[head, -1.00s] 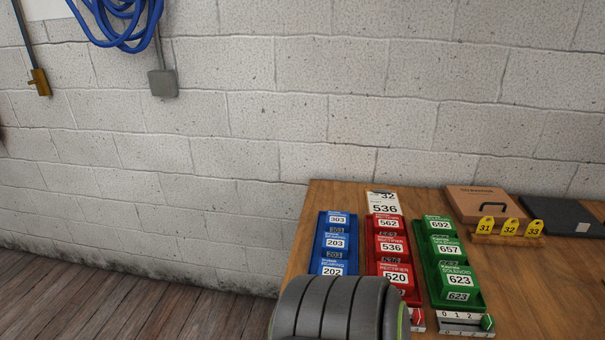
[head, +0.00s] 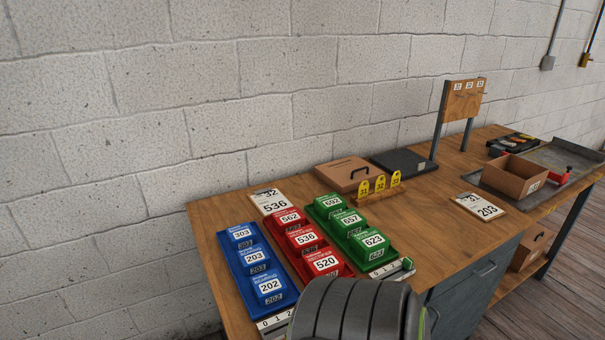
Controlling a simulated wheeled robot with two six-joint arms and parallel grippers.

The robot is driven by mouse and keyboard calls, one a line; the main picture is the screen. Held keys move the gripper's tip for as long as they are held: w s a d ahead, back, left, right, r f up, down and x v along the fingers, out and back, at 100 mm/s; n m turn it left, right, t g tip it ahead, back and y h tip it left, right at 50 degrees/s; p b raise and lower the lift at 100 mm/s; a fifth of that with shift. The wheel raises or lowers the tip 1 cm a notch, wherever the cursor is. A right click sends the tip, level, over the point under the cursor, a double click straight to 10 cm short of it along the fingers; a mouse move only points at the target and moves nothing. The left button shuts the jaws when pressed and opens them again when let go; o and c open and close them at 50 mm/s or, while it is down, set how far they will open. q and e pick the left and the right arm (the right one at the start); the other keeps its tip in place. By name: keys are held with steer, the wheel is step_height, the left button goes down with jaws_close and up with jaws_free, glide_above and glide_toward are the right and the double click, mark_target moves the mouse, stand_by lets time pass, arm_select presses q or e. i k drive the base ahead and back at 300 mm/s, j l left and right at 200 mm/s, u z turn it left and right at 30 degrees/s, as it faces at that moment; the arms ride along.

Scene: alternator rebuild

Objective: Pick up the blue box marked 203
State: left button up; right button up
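The blue box marked 203 (head: 253,258) sits in the blue tray (head: 289,295) on the left part of the wooden bench. It is the middle of three blue boxes, between the box marked 303 (head: 241,234) behind it and the box marked 202 (head: 268,285) in front. A dark ribbed part of my own body covers the bottom middle of the head view and hides part of the bench's front. Neither of my grippers shows.
Red boxes (head: 305,238) and green boxes (head: 355,221) stand in trays to the right. A cardboard case (head: 345,173), yellow number tags (head: 380,184), a card reading 203 (head: 481,208) and an open carton (head: 513,178) lie farther right. A block wall (head: 200,110) is behind.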

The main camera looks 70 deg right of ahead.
mark_target(252, 260)
steer(key=i+z, duration=0.1)
steer(key=z, duration=0.35)
steer(key=i+z, duration=0.15)
steer(key=z, duration=0.35)
steer(key=j+z, duration=0.15)
steer(key=z, duration=0.3)
steer(key=i+j+z, duration=0.15)
steer(key=z, duration=0.35)
